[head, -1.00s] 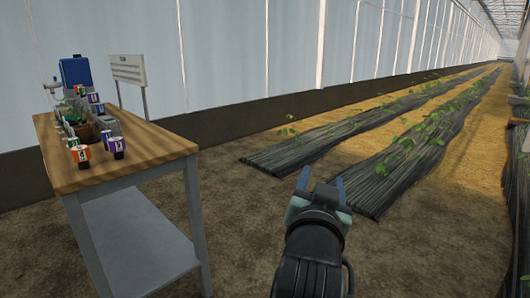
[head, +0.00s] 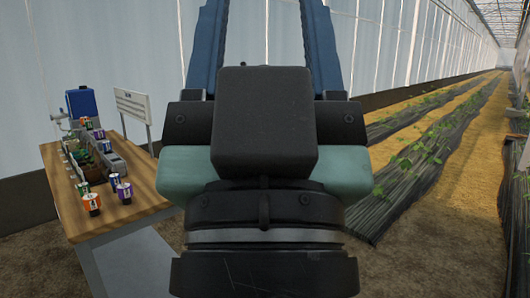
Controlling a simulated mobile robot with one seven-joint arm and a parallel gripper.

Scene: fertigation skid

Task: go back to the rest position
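My gripper (head: 265,25) fills the middle of the head view, close to the camera and pointing up. Its two blue fingers stand wide apart, with only the pale greenhouse wall seen between them. The fingertips run out at the top edge of the picture. I see nothing held between the visible parts of the fingers. The gripper hides the right end of the workbench and part of the ground behind it.
A wooden-topped workbench (head: 150,204) stands at the left. It carries several small cups with coloured labels, a grey fixture and a blue box (head: 79,102). A white sign (head: 133,105) stands behind it. Dark plant rows (head: 425,170) run away at the right.

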